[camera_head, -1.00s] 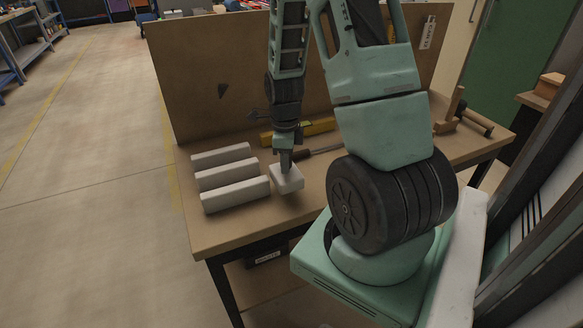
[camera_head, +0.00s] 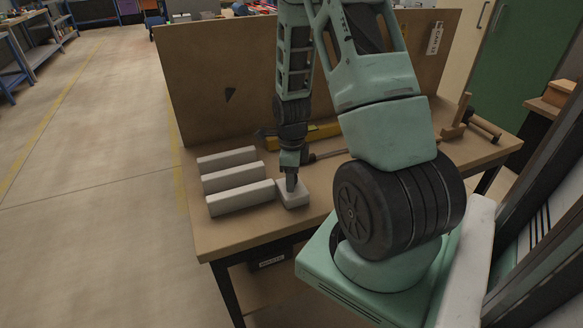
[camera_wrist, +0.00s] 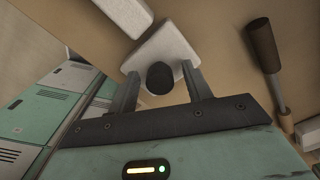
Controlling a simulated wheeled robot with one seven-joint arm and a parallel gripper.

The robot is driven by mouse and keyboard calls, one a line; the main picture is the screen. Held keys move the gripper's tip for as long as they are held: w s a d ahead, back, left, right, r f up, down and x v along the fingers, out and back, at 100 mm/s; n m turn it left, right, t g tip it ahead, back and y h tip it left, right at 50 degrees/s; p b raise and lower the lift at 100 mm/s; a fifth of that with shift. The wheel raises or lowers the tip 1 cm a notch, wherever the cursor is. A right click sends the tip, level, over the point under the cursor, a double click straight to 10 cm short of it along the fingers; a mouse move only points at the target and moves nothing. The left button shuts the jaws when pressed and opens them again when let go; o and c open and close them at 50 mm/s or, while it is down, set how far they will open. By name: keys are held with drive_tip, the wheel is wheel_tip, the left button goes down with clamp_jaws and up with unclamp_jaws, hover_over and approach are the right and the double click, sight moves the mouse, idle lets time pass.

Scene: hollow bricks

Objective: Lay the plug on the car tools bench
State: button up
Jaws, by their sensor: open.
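The plug appears to be the short off-white block (camera_head: 293,196) with a dark round knob, lying on the wooden bench (camera_head: 240,236) beside the bricks. In the wrist view the pale block (camera_wrist: 158,45) shows beyond my fingers, with the dark knob (camera_wrist: 160,78) between them. My gripper (camera_head: 291,184) points down at the block; in the wrist view my gripper (camera_wrist: 160,80) is open, one finger on each side of the knob. The knob is mostly hidden by my fingers in the head view.
Several long pale objects lie near: three bricks (camera_head: 240,197) in a row left of the block. A yellow level (camera_head: 322,132) and a dark-handled tool (camera_wrist: 262,45) lie behind and beside it. A brown back panel (camera_head: 220,75) bounds the bench. The front left bench edge is clear.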

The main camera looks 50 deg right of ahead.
wheel_tip(320, 180, up, 12)
drive_tip(key=a+r+n, duration=0.2)
drive_tip(key=a+n, duration=0.7)
drive_tip(key=a, duration=0.3)
drive_tip(key=a+r+n, duration=0.2)
drive_tip(key=a+n, duration=0.8)
drive_tip(key=a, duration=0.2)
drive_tip(key=s+a+r+n, duration=0.2)
drive_tip(key=s+a+n, duration=1)
drive_tip(key=n, duration=0.7)
drive_tip(key=shift+s+a+r+y, duration=0.25)
drive_tip(key=shift+a+r+y, duration=0.05)
drive_tip(key=shift+a, duration=0.65)
drive_tip(key=shift+c, duration=1.3)
drive_tip(key=shift+d, duration=0.15)
drive_tip(key=shift+c, duration=0.2)
